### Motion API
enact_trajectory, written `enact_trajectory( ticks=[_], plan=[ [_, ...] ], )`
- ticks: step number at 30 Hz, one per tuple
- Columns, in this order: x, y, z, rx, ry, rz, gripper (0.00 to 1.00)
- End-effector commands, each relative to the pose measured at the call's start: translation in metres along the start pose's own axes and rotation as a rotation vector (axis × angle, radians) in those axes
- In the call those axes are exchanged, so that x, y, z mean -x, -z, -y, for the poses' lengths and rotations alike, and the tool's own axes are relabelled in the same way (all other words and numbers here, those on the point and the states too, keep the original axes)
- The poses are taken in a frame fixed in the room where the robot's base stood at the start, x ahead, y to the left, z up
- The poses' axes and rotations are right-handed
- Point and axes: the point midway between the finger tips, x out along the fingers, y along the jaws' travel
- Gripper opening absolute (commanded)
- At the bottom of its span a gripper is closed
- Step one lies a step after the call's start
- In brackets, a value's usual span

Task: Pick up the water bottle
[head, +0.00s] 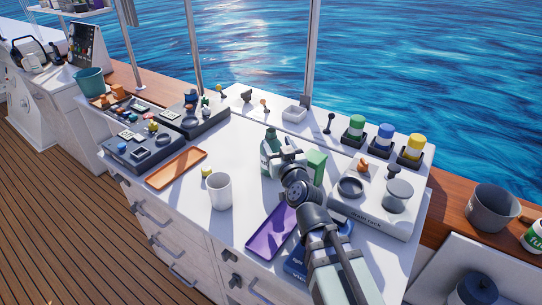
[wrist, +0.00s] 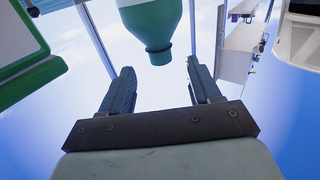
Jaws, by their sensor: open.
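The water bottle (head: 265,160), white and green with a dark green cap, stands upright on the white counter, just left of my gripper (head: 284,153). My gripper partly covers it in the head view. In the wrist view the bottle (wrist: 152,22) appears upside down at the top, with its green neck and cap pointing down the picture. The two fingers of my gripper (wrist: 160,68) are spread apart, one on each side of the cap in the picture. Nothing is held between them. Whether the fingers touch the bottle cannot be told.
A green box (head: 316,163) stands right of my gripper. A white mug (head: 220,191), an orange tray (head: 176,168) and a purple tray (head: 270,232) lie to the left and front. A white panel with round knobs (head: 375,215) is at right.

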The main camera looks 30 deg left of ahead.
Motion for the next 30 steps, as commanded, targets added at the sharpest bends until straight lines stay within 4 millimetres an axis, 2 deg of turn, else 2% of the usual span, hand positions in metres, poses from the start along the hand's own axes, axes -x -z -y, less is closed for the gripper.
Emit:
enact_trajectory(
  ticks=[8, 18, 26, 30],
  plan=[
    [-0.021, 0.000, 0.000, 0.000, 0.000, 0.001, 0.62],
    [-0.067, 0.000, 0.000, 0.000, 0.000, 0.002, 0.62],
    [-0.068, 0.000, 0.000, 0.000, 0.000, 0.002, 0.62],
    [-0.068, 0.000, 0.000, 0.000, 0.000, 0.002, 0.52]
  ],
)
